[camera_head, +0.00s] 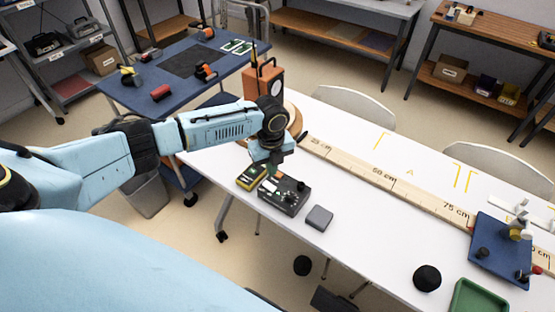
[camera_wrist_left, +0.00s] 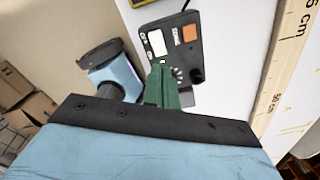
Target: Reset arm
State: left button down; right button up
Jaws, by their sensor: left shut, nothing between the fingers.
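My left arm reaches in from the left in the head view, over the near left end of the white table (camera_head: 345,205). My left gripper (camera_head: 268,170) points down beside a dark control box (camera_head: 284,196) with knobs; its fingers are partly hidden there. In the left wrist view the green fingers of my left gripper (camera_wrist_left: 161,68) are together and empty, in front of the dark box (camera_wrist_left: 184,62) with a white label and an orange square. Whether they touch it I cannot tell. My right gripper is not in view.
A yellow meter (camera_head: 252,177) and a grey block (camera_head: 319,217) flank the control box. An orange case (camera_head: 262,82) stands beyond my wrist. A long wooden ruler (camera_head: 375,175) crosses the table. A blue board (camera_head: 497,255) and green tray (camera_head: 478,300) are at right. The table's middle is mostly clear.

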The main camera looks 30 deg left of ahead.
pick_arm(q)
jog(key=s+d+f+n+t+h, duration=0.1)
jog(key=s+d+f+n+h, duration=0.15)
jog(key=s+d+n, duration=0.85)
jog(key=s+a+r+n+t+y, duration=0.1)
jog(key=s+a+r+n, duration=0.15)
jog(key=s+n, duration=0.45)
jog(key=s+a+r+n+t+y, duration=0.15)
jog(key=s+r+n, duration=0.3)
jog(key=s, duration=0.45)
notch_tip(320, 180, down, 28)
jog(key=s+g+b, duration=0.1)
jog(key=b, duration=0.2)
jog(key=s+a+f+g+b, duration=0.1)
jog(key=s+a+f, duration=0.1)
jog(key=s+f, duration=1.4)
jog(key=shift+s+a+f+b, duration=0.2)
jog(key=shift+a+f+b, duration=0.1)
jog(key=shift+a, duration=0.05)
